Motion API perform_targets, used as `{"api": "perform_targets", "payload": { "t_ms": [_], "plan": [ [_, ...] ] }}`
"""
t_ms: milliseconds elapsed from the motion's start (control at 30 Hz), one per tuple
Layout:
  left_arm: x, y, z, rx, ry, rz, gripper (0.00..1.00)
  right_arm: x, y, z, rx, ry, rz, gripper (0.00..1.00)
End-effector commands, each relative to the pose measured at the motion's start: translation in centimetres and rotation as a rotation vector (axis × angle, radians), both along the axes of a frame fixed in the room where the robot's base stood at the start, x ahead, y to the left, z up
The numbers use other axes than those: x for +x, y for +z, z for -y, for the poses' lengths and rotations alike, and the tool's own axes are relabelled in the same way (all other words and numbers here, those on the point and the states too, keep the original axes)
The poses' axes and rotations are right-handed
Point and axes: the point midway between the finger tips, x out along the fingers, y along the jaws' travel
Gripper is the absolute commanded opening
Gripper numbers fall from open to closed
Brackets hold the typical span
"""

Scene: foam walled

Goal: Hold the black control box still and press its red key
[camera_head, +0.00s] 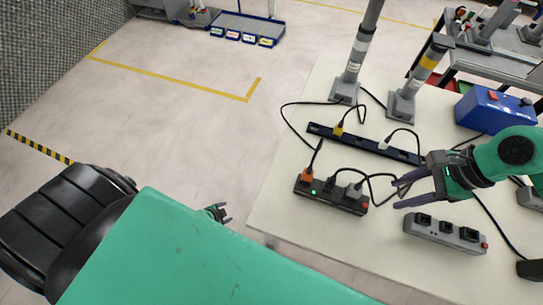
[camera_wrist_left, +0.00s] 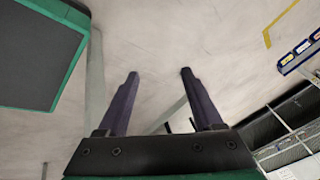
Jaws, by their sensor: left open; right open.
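The black control box (camera_head: 331,196) lies on the table near its left edge. It has a lit green lamp, an orange plug and a grey plug on top, and a small red key (camera_head: 365,205) at its right end. My right gripper (camera_head: 398,195) is open and empty, its fingers pointing left just right of the box. My left gripper (camera_head: 226,213) is open and empty, low beyond the table's left edge and apart from the box. In the left wrist view its fingers (camera_wrist_left: 160,74) are spread over bare floor, and the box does not show.
A grey socket strip (camera_head: 445,233) with a red switch lies below my right gripper. A long dark strip (camera_head: 365,144) with plugs lies behind the box, with cables between. A blue box (camera_head: 484,107) and two grey posts (camera_head: 400,105) stand farther back.

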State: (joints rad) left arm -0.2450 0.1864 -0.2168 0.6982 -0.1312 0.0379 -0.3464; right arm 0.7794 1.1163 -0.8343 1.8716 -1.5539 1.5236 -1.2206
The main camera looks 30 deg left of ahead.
Motion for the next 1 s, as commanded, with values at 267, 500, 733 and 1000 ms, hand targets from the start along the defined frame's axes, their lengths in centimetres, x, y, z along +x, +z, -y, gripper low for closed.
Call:
{"api": "perform_targets", "payload": {
  "t_ms": [267, 500, 733, 1000],
  "plan": [
    [16.4, 12.6, -0.4, 0.418, -0.811, 0.582, 0.68, 0.0, 0.0, 0.0, 0.000, 0.000, 0.000, 0.50],
    [21.8, 27.7, 6.0, 1.062, -1.625, 1.277, 0.68, 0.0, 0.0, 0.0, 0.000, 0.000, 0.000, 0.50],
    [13.4, 33.5, 13.4, -1.381, 1.866, -2.011, 0.68, 0.0, 0.0, 0.0, 0.000, 0.000, 0.000, 0.50],
    [11.0, 34.2, 16.1, -1.305, 1.681, -2.023, 0.68, 0.0, 0.0, 0.0, 0.000, 0.000, 0.000, 0.50]
  ]
}}
